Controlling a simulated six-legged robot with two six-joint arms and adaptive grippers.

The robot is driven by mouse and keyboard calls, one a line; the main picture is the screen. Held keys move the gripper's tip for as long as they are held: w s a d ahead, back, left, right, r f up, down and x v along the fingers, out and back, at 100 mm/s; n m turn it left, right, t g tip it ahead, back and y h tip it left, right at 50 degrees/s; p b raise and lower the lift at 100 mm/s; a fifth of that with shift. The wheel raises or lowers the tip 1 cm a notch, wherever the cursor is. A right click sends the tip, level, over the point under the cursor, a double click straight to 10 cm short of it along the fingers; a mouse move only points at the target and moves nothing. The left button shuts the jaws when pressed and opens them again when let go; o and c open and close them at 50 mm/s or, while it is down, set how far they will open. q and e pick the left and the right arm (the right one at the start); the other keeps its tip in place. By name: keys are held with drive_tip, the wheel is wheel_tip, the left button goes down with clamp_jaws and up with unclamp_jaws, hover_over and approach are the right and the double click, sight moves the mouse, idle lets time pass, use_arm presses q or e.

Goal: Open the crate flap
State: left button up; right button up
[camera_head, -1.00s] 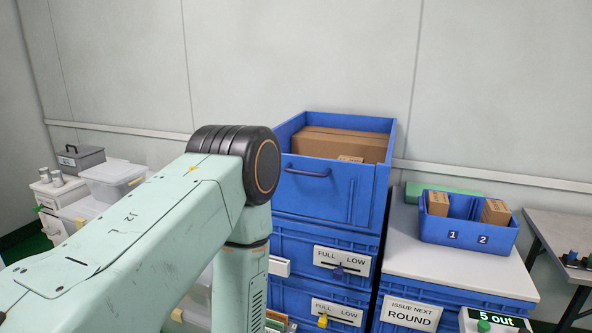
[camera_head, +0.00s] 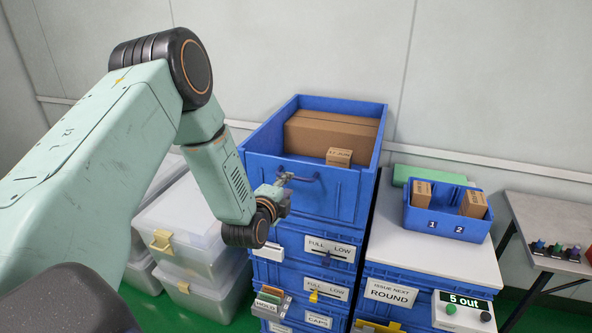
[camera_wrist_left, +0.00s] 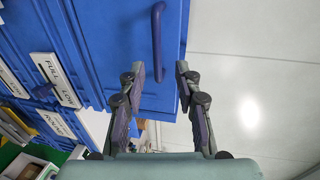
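The top blue crate (camera_head: 350,190) holds brown cartons. Its front flap looks upright and closed, with a dark blue handle (camera_head: 305,179) across it. My left gripper (camera_head: 287,181) is at the left part of this handle in the head view. In the left wrist view the handle (camera_wrist_left: 158,40) lies just beyond my left gripper (camera_wrist_left: 160,70), in line with the gap between its fingers. The fingers are apart and nothing is between them. Touch with the flap cannot be told. My right gripper is not in view.
More blue crates with FULL/LOW labels (camera_head: 330,247) are stacked below. Clear lidded bins (camera_head: 190,225) stand to the left. A white-topped stand (camera_head: 425,250) with a small two-part blue bin (camera_head: 415,218) stands close on the right.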

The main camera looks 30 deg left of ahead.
sight(295, 177)
use_arm(q)
drive_tip(key=x, duration=0.7)
drive_tip(key=shift+w+f, duration=0.15)
drive_tip(key=shift+f, duration=0.1)
drive_tip(key=shift+w+a, duration=0.1)
drive_tip(key=shift+a, duration=0.1)
drive_tip(key=shift+a+f, duration=0.1)
drive_tip(key=c, duration=0.4)
clamp_jaws()
drive_tip(key=shift+w, duration=0.1)
